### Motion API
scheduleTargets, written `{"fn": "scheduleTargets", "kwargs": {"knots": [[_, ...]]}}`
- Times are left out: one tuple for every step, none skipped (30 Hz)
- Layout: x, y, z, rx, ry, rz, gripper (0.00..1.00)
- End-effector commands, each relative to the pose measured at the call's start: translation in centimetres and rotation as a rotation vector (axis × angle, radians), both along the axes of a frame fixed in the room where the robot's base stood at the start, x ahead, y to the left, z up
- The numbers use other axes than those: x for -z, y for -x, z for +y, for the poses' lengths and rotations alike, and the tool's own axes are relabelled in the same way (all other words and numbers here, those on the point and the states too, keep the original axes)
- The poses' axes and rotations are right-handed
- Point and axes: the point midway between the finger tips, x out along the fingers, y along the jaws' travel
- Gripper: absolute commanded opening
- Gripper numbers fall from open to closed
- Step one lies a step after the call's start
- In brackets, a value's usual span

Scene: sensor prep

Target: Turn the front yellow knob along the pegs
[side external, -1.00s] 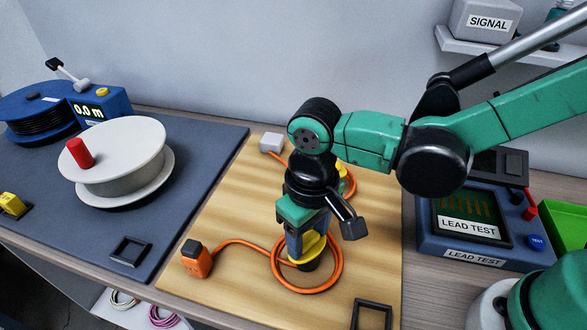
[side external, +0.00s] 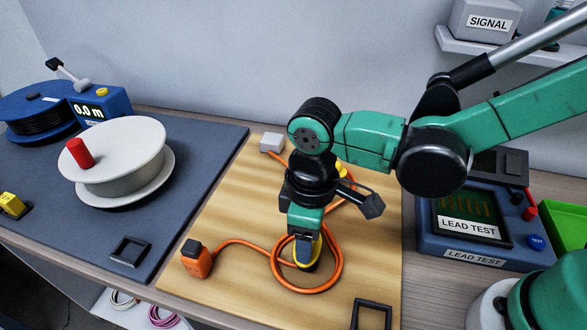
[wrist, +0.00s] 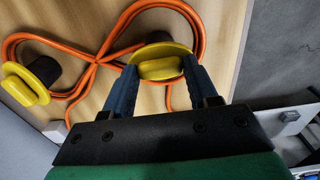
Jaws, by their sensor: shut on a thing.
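The front yellow knob (wrist: 160,67) sits on its post on the wooden board (side external: 228,215), with the orange cable (side external: 335,272) looped around it. My gripper (wrist: 158,76) is shut on this knob, one blue finger on each side of its raised grip. In the side view the fingers and wrist hide most of the knob; a yellow edge (side external: 318,250) shows beside them. The other yellow knob (wrist: 27,84) stands apart in the wrist view, on a dark post inside the other cable loop. It is mostly hidden behind my arm in the side view.
An orange plug (side external: 197,260) lies at the board's left and a grey block (side external: 271,143) at its back. A black square frame (side external: 372,315) is at the front right. The lead test box (side external: 470,225) stands right of the board. A white reel (side external: 115,160) stands left.

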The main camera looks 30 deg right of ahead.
Motion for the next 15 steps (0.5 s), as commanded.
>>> {"fn": "scheduleTargets", "kwargs": {"knots": [[-0.03, -0.02, 0.01, -0.004, 0.001, -0.001, 0.0], [-0.03, -0.03, 0.01, -0.005, 0.001, -0.001, 0.0], [-0.03, -0.02, 0.01, -0.005, 0.001, -0.001, 0.0], [-0.03, -0.03, 0.01, -0.006, 0.001, -0.001, 0.0], [-0.03, -0.03, 0.01, -0.006, 0.001, -0.001, 0.0], [-0.03, -0.03, 0.01, -0.005, 0.001, -0.001, 0.0], [-0.03, -0.03, 0.01, -0.005, 0.001, -0.001, 0.0], [-0.03, -0.03, 0.01, -0.005, 0.0, -0.001, 0.0], [-0.03, -0.03, 0.01, -0.005, 0.0, -0.001, 0.0], [-0.03, -0.03, 0.01, -0.005, 0.0, -0.001, 0.0], [-0.03, -0.03, 0.01, -0.005, 0.0, -0.001, 0.55], [-0.02, -0.03, 0.01, -0.005, 0.0, -0.001, 0.67], [-0.02, -0.03, 0.01, -0.005, 0.0, -0.001, 0.75], [-0.02, -0.02, 0.01, -0.005, 0.0, -0.001, 0.84], [-0.02, -0.02, 0.01, -0.004, 0.0, -0.001, 0.84]]}}
